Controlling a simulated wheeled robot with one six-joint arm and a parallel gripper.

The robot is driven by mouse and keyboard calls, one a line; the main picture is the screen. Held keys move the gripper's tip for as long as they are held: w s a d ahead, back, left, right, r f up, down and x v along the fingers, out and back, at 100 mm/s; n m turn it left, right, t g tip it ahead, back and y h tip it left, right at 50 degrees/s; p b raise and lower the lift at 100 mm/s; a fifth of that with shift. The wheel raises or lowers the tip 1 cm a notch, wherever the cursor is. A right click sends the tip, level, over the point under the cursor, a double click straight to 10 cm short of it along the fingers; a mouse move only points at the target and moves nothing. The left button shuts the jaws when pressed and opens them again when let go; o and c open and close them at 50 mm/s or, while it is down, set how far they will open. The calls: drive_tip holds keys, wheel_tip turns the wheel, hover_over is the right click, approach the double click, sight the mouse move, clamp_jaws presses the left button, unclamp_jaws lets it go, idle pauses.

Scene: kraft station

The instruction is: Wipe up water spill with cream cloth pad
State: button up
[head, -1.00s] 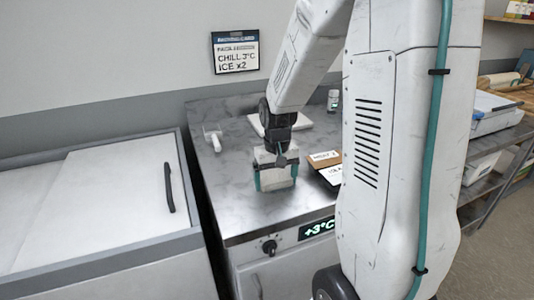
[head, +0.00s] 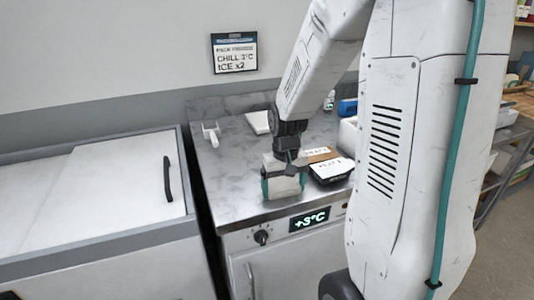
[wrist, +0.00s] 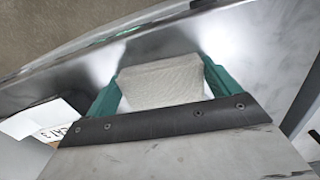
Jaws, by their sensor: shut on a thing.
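My gripper (head: 283,186) is shut on the cream cloth pad (wrist: 160,82). In the wrist view the pad is held between the two teal fingers. In the head view my gripper points down low over the steel counter (head: 232,197), near its front edge. I cannot tell whether the pad touches the counter. No water spill can be clearly told apart from the shiny, mottled steel in either view.
A black tray with a white label (head: 331,171) lies close to the right of my gripper. A white scoop-like tool (head: 211,134) and a pale flat item (head: 258,122) lie further back. A white chest with a black handle (head: 120,185) stands left.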

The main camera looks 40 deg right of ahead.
sight(284, 188)
drive_tip(key=shift+s+r, duration=0.2)
drive_tip(key=shift+s, duration=0.05)
wheel_tip(284, 188, up, 3)
drive_tip(key=shift+a+f, duration=0.1)
drive_tip(key=shift+w+r, duration=0.15)
drive_tip(key=shift+r, duration=2.4)
